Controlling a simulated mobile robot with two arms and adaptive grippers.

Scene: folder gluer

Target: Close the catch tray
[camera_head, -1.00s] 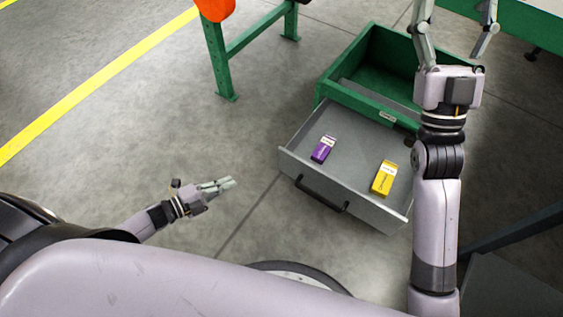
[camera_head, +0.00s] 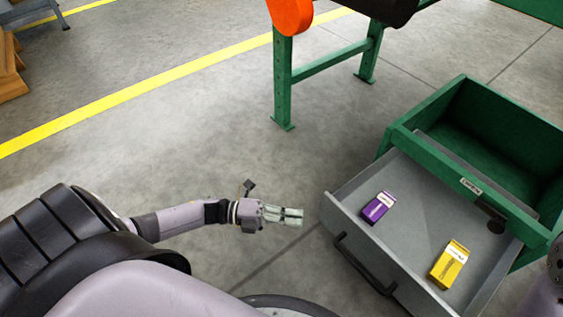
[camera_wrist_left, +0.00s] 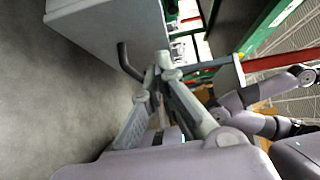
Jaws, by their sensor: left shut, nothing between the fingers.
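The catch tray (camera_head: 425,215) is a grey drawer pulled out of a green housing (camera_head: 525,125) at the right of the head view. A black bar handle (camera_head: 362,266) is on its front panel. A purple box (camera_head: 377,207) and a yellow box (camera_head: 449,264) lie inside the tray. My left gripper (camera_head: 299,216) is shut and empty, left of the tray's front and apart from it. In the left wrist view the tray front (camera_wrist_left: 112,28) and handle (camera_wrist_left: 127,63) show beyond the shut fingers (camera_wrist_left: 162,66). My right gripper is out of the head view.
A green machine leg frame (camera_head: 283,85) with an orange part (camera_head: 291,14) stands behind the tray, to its left. A yellow floor line (camera_head: 150,92) crosses the back. The grey floor around my left gripper is clear.

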